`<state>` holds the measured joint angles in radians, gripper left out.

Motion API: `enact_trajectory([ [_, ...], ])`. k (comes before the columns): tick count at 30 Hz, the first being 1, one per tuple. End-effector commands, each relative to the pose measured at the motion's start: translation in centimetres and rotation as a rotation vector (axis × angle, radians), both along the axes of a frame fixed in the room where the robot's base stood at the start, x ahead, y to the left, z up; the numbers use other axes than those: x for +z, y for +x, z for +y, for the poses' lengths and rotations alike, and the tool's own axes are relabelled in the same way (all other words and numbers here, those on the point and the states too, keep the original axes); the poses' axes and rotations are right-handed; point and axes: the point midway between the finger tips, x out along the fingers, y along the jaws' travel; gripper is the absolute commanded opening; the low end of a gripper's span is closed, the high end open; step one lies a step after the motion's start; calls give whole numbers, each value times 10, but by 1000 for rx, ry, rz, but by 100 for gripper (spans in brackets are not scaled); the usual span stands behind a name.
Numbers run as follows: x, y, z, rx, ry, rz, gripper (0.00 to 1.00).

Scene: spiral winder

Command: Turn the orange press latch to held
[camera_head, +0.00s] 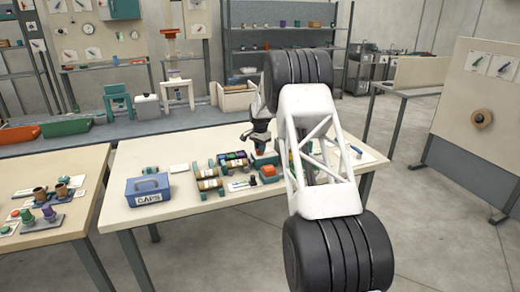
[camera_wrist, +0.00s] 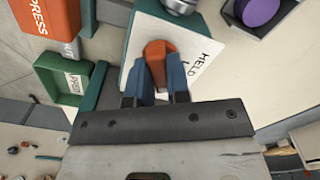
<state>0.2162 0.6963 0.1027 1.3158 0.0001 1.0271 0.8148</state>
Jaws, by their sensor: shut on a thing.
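The orange press latch (camera_wrist: 158,50) shows in the wrist view on a white plate (camera_wrist: 196,42) with a teal edge. The plate carries the printed word HELD to the right of the latch. My gripper (camera_wrist: 160,88) has its two blue fingers on either side of the latch's lower part, shut on it.
The wrist view shows an orange block marked PRESS (camera_wrist: 48,18), a teal box (camera_wrist: 62,82) and a tray with a purple round piece (camera_wrist: 258,12). In the head view a blue CAPS box (camera_head: 148,190) and brown rolls (camera_head: 208,178) stand on the table (camera_head: 190,222).

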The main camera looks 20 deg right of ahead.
Motion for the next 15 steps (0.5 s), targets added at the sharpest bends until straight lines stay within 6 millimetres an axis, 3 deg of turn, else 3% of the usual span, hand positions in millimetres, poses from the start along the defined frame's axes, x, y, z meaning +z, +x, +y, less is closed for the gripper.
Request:
enact_trajectory([
  [15,1,1,-1,490,-2,-2,0],
])
